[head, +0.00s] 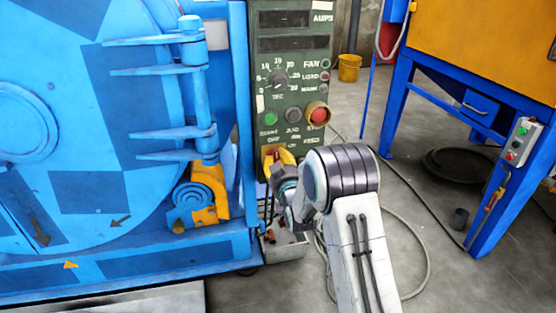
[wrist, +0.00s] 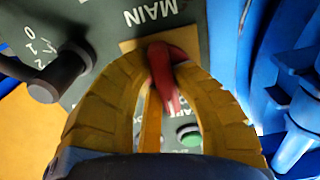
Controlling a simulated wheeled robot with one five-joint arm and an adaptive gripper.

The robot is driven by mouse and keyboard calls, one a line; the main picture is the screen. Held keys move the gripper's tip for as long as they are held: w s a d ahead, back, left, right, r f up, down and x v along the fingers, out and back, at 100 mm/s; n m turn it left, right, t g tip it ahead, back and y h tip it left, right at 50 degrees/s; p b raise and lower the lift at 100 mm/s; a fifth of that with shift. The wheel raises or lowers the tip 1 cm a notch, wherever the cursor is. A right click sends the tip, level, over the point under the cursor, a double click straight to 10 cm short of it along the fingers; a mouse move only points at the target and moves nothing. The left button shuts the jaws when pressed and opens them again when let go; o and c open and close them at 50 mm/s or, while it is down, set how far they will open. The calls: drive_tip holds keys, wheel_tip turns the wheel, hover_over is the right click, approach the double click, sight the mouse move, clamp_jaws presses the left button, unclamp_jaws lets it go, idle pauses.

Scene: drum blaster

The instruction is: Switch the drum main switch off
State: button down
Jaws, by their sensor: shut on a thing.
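The drum main switch has a red handle (wrist: 164,82) on a yellow plate (wrist: 130,46), under the word MAIN on the green control panel. My gripper (wrist: 166,58) has its two yellow ribbed fingers curved in around the handle. It is shut on the handle, which stands between the fingers. In the head view my gripper (head: 277,160) is at the lower edge of the control panel (head: 292,75). My wrist and fingers mostly hide the switch there. The handle's exact turn angle is hard to tell.
A dark knob (wrist: 60,75) beside a 0-1-2 scale and a green button (wrist: 188,135) are close to the fingers. The blue drum machine (head: 90,130) stands left. A grey bin (head: 284,244) and loose hose (head: 420,250) lie below.

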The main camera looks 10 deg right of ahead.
drive_tip(key=c, duration=1)
unclamp_jaws()
drive_tip(key=shift+a, duration=0.15)
drive_tip(key=shift+s, duration=6)
